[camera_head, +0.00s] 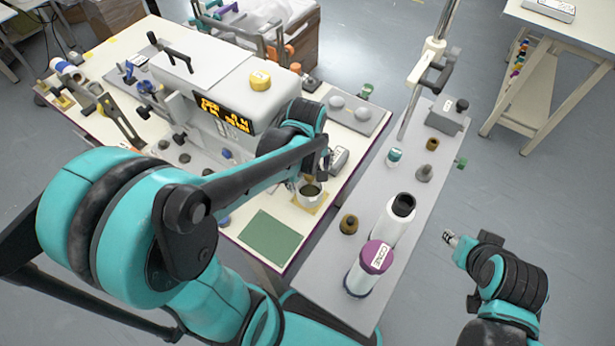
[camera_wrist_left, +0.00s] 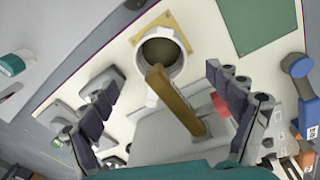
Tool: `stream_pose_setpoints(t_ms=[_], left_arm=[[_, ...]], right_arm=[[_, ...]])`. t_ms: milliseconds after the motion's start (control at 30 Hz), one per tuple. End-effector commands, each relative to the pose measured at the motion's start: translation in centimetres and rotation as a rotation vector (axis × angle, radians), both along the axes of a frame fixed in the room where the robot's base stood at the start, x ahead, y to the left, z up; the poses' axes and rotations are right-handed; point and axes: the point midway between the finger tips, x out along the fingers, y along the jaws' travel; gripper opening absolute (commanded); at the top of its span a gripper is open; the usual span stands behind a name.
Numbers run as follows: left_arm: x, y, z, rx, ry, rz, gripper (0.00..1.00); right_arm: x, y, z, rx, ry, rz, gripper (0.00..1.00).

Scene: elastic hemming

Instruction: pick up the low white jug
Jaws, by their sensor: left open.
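The low white jug (camera_head: 308,200), round with a dark inside, stands on a tan square near the right edge of the cream table. In the left wrist view the jug (camera_wrist_left: 157,48) shows from above, upper middle, with its olive inside. A brown bar (camera_wrist_left: 172,98) runs down from its lower rim; I cannot tell whether it is its handle. My left gripper (camera_head: 325,166) is just above and beside the jug, open and empty. In the left wrist view its fingers (camera_wrist_left: 163,84) are spread on either side below the jug. My right gripper (camera_head: 449,238) is far off, lower right; its jaws are unclear.
A sewing machine (camera_head: 225,85) with a lit display stands left of the jug. A green mat (camera_head: 270,238) lies in front. A grey side bench (camera_head: 330,296) to the right holds white thread cones (camera_head: 392,222) and small fittings.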

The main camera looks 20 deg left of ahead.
Motion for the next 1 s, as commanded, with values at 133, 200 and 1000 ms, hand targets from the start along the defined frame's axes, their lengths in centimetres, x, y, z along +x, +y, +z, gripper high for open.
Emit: stream_pose_setpoints(t_ms=[133,200,1000], left_arm=[[0.7,0.5,-0.8,-0.011,0.069,0.14,0.89],[0.8,0.6,-1.2,-0.013,0.09,0.185,0.89],[0.8,0.8,-9.8,-0.014,0.114,0.235,0.89]], right_arm=[[0.0,0.0,1.2,0.0,0.0,0.0,0.4],[0.0,0.0,1.4,0.0,0.0,0.0,0.4],[0.0,0.0,-2.7,0.0,0.0,0.0,0.4]])
